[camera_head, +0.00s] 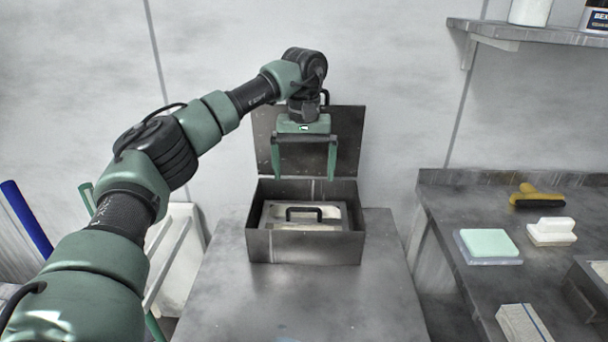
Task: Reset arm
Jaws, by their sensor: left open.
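My left arm reaches in from the left side of the head view. My left gripper (304,174) is open and empty, with its two green fingers spread and pointing down. It hangs above an open metal box (304,247) and in front of the box's raised lid (346,130). Inside the box sits a grey plate (271,214) with a dark handle (304,209). The fingertips are apart from the handle. My right gripper is not in view.
The box stands on a grey metal table (300,305) with clear space in front. On the right bench (445,215) are a green pad (488,242), a white block (551,231), a yellow-and-black tool (537,195) and a pale block (523,323). A wall shelf (530,33) is at upper right.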

